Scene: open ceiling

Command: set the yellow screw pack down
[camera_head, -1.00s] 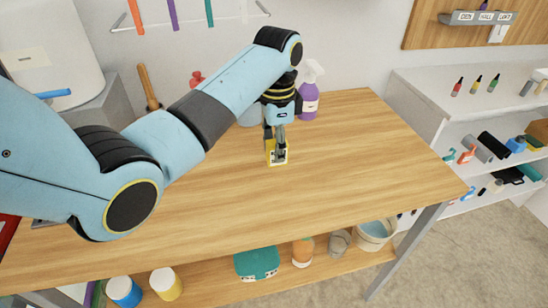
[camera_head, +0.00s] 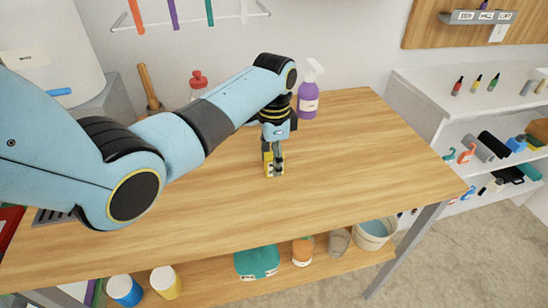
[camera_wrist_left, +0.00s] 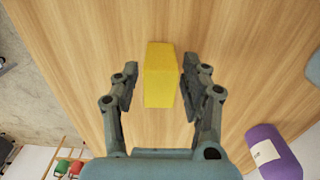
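The yellow screw pack (camera_head: 269,170) stands on the bare wooden table top in the head view, directly below my left gripper (camera_head: 273,160). In the left wrist view the yellow pack (camera_wrist_left: 160,78) is between the two fingers of my left gripper (camera_wrist_left: 159,85). A strip of table shows between the pack and each finger, so the gripper is open around it, not clamped on it. The fingers hide part of the pack in the head view. My right gripper is in neither view.
A purple spray bottle (camera_head: 308,101) stands at the table's back, also visible in the wrist view (camera_wrist_left: 272,152). A red-topped bottle (camera_head: 198,84) stands behind my arm. The wooden table (camera_head: 370,150) is clear to the right and in front.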

